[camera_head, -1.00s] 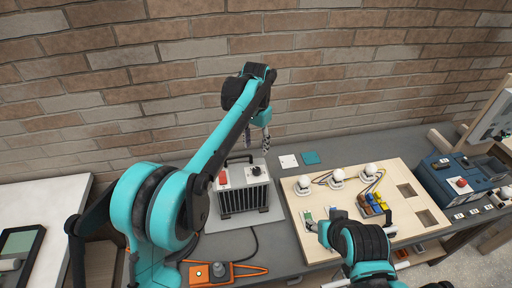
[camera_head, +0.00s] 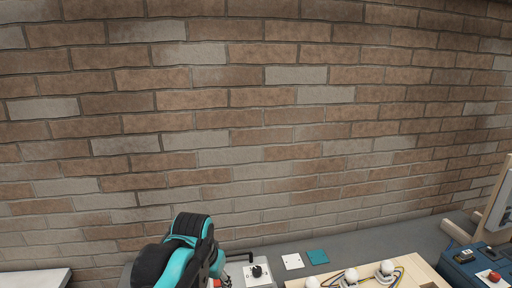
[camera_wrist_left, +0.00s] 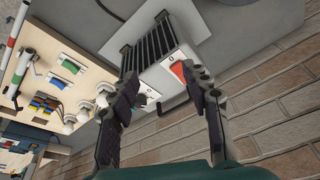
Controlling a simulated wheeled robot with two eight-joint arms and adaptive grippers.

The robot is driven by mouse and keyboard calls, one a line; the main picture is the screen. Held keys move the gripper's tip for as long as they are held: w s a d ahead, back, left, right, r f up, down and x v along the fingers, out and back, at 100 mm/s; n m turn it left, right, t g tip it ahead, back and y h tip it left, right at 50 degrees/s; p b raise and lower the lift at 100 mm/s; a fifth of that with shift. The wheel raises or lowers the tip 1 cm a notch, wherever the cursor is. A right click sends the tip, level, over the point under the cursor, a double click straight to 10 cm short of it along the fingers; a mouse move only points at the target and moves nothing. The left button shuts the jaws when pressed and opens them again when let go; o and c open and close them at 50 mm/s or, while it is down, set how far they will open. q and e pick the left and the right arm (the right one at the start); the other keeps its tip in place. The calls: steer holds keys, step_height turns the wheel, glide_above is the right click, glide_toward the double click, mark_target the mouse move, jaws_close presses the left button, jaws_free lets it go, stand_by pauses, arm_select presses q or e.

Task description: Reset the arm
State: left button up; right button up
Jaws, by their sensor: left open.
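My left arm (camera_head: 185,252) shows at the bottom of the head view, in front of the white box with a black knob (camera_head: 257,272). My left gripper (camera_wrist_left: 168,98) shows in the left wrist view with its two dark fingers apart and nothing between them but the view of the box behind. The box (camera_wrist_left: 160,52) has black fins, a red switch (camera_wrist_left: 181,70) and a handle, and lies beyond the fingertips. I cannot tell the exact gap to it. My right arm and gripper are out of the head view.
A wooden board (camera_head: 420,272) with white bulbs (camera_head: 351,275) and wires stands right of the box. A blue unit (camera_head: 470,268) is at far right. A brick wall (camera_head: 250,120) closes the back.

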arm_select(q)
steer(key=s+a+f+n+t+b, duration=0.1)
steer(key=s+a+f+b, duration=0.2)
steer(key=s+f, duration=0.4)
steer(key=s+a+f+n+t+b, duration=0.2)
steer(key=s+a+f+b, duration=0.2)
steer(key=s+f, duration=0.3)
step_height(320, 180, down, 2)
steer(key=shift+s+f+t+y, duration=0.1)
steer(key=shift+s+t+y, duration=0.15)
steer(key=shift+t+y, duration=0.05)
